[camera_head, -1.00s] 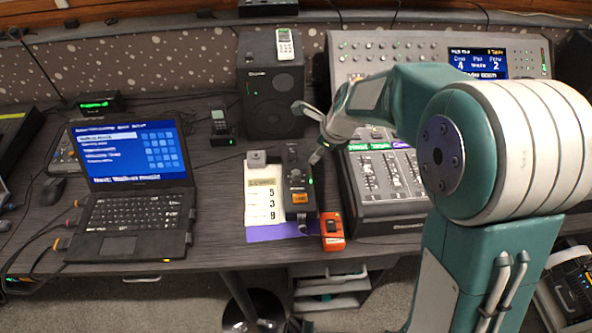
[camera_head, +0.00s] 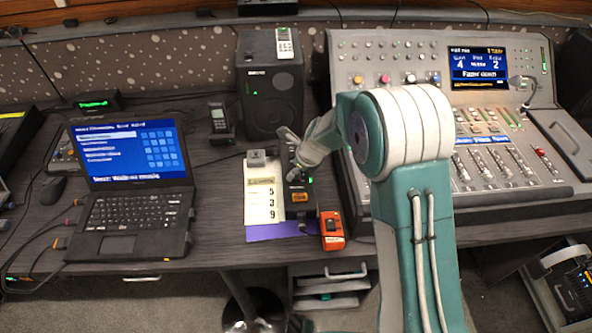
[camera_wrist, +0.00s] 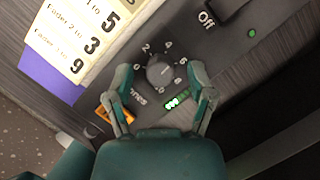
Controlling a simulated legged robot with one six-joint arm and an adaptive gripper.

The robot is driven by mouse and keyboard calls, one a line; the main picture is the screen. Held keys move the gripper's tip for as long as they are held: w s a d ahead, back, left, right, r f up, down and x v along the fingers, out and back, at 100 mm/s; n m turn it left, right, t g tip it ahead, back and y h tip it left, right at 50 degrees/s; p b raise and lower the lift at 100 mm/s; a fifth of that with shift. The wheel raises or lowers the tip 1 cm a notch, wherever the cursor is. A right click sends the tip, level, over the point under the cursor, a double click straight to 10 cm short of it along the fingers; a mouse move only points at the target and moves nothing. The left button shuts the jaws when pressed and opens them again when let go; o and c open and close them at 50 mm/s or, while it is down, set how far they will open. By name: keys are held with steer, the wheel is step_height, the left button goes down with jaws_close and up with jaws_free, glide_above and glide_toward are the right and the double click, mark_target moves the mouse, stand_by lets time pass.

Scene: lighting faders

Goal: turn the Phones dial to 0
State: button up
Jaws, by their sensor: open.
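The Phones dial (camera_wrist: 160,70) is a round dark knob on a black box (camera_head: 300,205), ringed by white numbers, in the wrist view. The box stands on the desk between the card and the mixing console in the head view. My gripper (camera_wrist: 161,76) is open, with one finger on each side of the dial; I cannot tell whether they touch it. The dial's label is partly hidden behind the left finger, showing only its last letters. A pale mark shows on the dial's top, but its exact reading is unclear. In the head view my gripper (camera_head: 291,155) hides the dial.
A card (camera_head: 264,190) with fader numbers lies left of the box. An orange device (camera_head: 332,231) sits at the front. The mixing console (camera_head: 495,150) is to the right, a black speaker (camera_head: 270,95) behind, a laptop (camera_head: 130,165) left. An Off switch (camera_wrist: 207,19) is near the dial.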

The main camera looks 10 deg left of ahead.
steer(key=shift+f, duration=0.2)
steer(key=shift+c, duration=0.4)
jaws_close()
steer(key=n+g, duration=0.1)
steer(key=n, duration=0.2)
steer(key=n+g, duration=0.1)
steer(key=n, duration=0.2)
steer(key=shift+w+f, duration=0.1)
steer(key=n+g, duration=0.1)
steer(key=n, duration=0.2)
steer(key=n+g, duration=0.1)
steer(key=n, duration=0.2)
steer(key=shift+w+n+g+h, duration=0.1)
steer(key=shift+n+g+h, duration=0.2)
steer(key=shift+n+g, duration=0.1)
steer(key=n+h, duration=0.1)
steer(key=n, duration=0.2)
steer(key=n+g, duration=0.1)
steer(key=n, duration=0.2)
steer(key=shift+a+h, duration=0.15)
steer(key=shift+h, duration=0.25)
steer(key=n+h, duration=0.1)
steer(key=n, duration=0.2)
steer(key=n+h, duration=0.1)
steer(key=n, duration=0.3)
steer(key=shift+w+h, duration=0.1)
steer(key=shift+h, duration=0.2)
steer(key=shift+a, duration=0.1)
